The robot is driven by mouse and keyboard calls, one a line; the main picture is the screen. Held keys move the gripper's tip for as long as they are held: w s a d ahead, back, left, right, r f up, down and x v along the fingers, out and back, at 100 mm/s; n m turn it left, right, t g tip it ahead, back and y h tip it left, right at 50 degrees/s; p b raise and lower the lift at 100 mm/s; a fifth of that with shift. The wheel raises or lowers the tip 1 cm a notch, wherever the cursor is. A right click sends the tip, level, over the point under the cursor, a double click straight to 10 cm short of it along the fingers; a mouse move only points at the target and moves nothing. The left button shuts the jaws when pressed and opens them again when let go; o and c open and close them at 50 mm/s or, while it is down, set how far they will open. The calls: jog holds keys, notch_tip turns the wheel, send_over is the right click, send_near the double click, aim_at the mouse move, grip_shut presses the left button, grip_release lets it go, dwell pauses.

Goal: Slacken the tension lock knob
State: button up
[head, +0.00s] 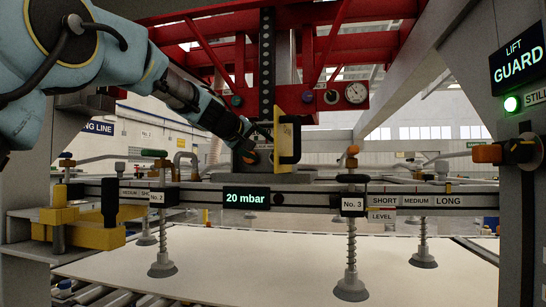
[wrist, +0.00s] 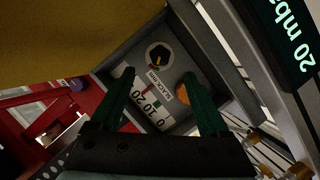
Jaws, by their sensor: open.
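In the wrist view a grey panel carries a scale marked 0, 10, 20 and "SLACK mm" (wrist: 150,102). Above the scale is a dark round fitting (wrist: 159,56) with a yellow part in it. An orange knob (wrist: 183,93) sits beside the scale, partly hidden by my right finger. No label shows which of these is the tension lock knob. My gripper (wrist: 161,80) is open, its green fingers apart over the panel with nothing seen between them. In the head view my gripper (head: 262,132) is at the central black column, beside a yellow plate (head: 287,140).
A grey crossbar (head: 320,188) with a "20 mbar" display (head: 247,197) runs below my gripper. A red frame (head: 220,50) with a gauge (head: 356,93) hangs behind and above. Suction cups (head: 351,288) stand over a pale sheet (head: 250,265). A post with an orange-handled switch (head: 521,151) is at right.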

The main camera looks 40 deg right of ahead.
aim_at(271, 153)
jog(key=p+x, duration=0.3)
jog(key=x, duration=0.4)
jog(key=shift+d+r, duration=0.1)
jog(key=shift+d, duration=0.05)
jog(key=shift+w+d+f, duration=0.2)
jog(key=shift+d+f, duration=0.1)
jog(key=shift+d, duration=0.2)
jog(key=shift+c, duration=0.2)
grip_shut()
